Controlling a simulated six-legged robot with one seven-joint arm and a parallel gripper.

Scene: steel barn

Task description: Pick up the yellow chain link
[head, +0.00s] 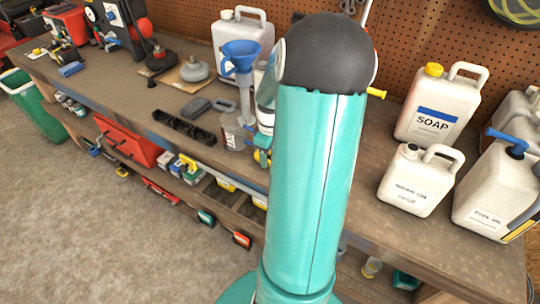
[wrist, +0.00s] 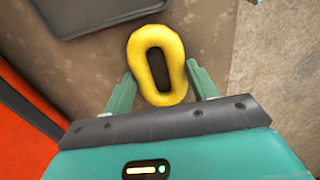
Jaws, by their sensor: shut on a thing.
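The yellow chain link (wrist: 173,52) is an oval ring with a dark slot-shaped opening. In the wrist view it sits between the two pale green fingers of my gripper (wrist: 160,76), which are shut on its sides. In the head view my own arm hides most of the gripper.
The wooden bench (head: 110,80) holds a blue funnel (head: 241,55), a black rail-like tray (head: 183,128) and a soap jug (head: 437,105). Other white jugs crowd the right. A red toolbox (head: 127,140) is on the lower shelf. Concrete floor lies open at left.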

